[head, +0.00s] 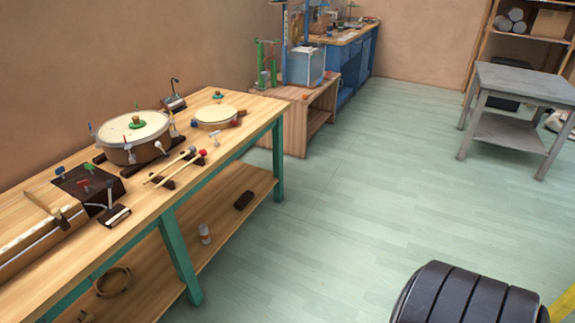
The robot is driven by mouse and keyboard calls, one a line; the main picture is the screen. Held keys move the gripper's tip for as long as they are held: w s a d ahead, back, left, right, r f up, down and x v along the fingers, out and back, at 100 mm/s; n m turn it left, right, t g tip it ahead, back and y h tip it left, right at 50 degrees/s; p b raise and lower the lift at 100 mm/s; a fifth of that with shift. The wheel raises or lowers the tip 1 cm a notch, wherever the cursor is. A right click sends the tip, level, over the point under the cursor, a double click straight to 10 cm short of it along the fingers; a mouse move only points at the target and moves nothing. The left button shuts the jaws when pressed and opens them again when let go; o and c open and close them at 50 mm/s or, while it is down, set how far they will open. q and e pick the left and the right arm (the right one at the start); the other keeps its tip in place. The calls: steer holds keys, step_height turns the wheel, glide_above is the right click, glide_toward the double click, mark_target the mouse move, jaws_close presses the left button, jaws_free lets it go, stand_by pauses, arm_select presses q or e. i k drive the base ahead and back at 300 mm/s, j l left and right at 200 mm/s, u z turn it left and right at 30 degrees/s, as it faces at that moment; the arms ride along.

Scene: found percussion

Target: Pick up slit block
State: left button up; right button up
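A small dark brown block with rounded ends (243,200) lies on the lower shelf of the wooden workbench, near its right end; it may be the slit block, but a slit is too small to make out. Another small dark block with a pale top (114,216) sits on the bench top at the left, so I cannot tell for sure which is the slit block. Neither of my grippers is in view.
The bench top (232,142) carries a large drum (133,139), a smaller drum (214,118) and mallets. A grey table (520,80) stands far right; a black ridged object (465,298) is bottom right.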

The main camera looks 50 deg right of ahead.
mark_target(248, 196)
steer(key=z, duration=1.15)
steer(key=i+l, duration=0.15)
steer(key=i, duration=0.2)
